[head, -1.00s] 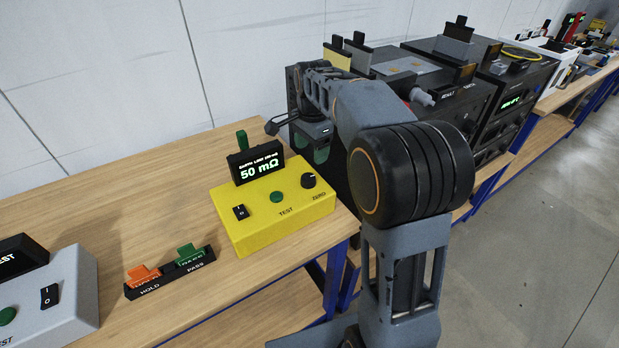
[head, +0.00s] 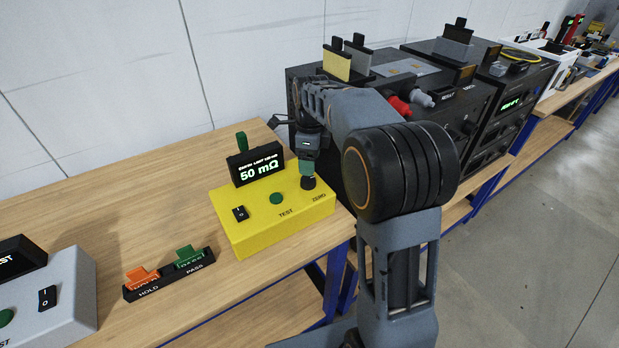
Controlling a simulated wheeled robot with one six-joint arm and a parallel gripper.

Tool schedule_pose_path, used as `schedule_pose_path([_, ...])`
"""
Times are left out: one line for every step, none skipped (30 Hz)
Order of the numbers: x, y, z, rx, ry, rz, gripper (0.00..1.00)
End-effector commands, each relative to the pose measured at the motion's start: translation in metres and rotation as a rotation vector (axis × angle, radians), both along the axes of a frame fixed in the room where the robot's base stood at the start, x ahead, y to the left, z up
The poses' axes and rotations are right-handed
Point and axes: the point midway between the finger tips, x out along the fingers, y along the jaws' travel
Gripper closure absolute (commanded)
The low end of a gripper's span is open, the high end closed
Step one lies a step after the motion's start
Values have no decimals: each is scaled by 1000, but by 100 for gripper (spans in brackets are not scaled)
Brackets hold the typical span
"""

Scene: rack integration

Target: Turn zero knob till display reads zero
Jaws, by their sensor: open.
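The yellow tester box (head: 272,218) sits on the wooden bench. Its black display (head: 256,163) reads 50 mΩ in green. The black zero knob (head: 308,183) is at the right of its top face, by the ZERO label. My gripper (head: 307,170) points down directly above the knob, its tips close to or at the knob's top. The gripper is open; whether the fingers touch the knob's sides cannot be told. Part of the knob's upper end is hidden by the gripper.
A green TEST button (head: 277,198) and a black rocker switch (head: 240,213) share the box top. A black HOLD/PASS holder (head: 170,276) with orange and green tags lies in front left. A grey tester (head: 62,300) stands further left. Black rack units (head: 450,125) stand behind my arm.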

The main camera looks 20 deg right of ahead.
Motion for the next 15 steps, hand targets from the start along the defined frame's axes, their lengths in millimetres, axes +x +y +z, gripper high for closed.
schedule_pose_path([-2, 1, -10, 0, 4, 1, 30])
schedule_pose_path([-1, 1, -15, 1, 3, 1, 30])
schedule_pose_path([-2, 1, -22, 1, 3, 1, 30])
schedule_pose_path([-2, 1, -26, 0, 2, 1, 30])
schedule_pose_path([-2, 1, -31, 0, 2, 1, 30])
schedule_pose_path([-3, 1, -36, 0, 2, 1, 30])
schedule_pose_path([-3, 2, -40, 1, 3, 1, 30])
schedule_pose_path([-3, 2, -43, 0, 2, 1, 30])
schedule_pose_path([-3, 2, -47, 0, 1, 1, 30])
schedule_pose_path([-3, 2, -50, 0, 2, 1, 30])
schedule_pose_path([-4, 2, -52, 0, 2, 1, 30])
schedule_pose_path([-4, 2, -55, 1, 1, 1, 30])
schedule_pose_path([-3, 2, -57, 0, 0, 1, 30])
schedule_pose_path([-4, 2, -58, 0, 0, 1, 30])
schedule_pose_path([-4, 2, -59, 0, 0, 1, 30])
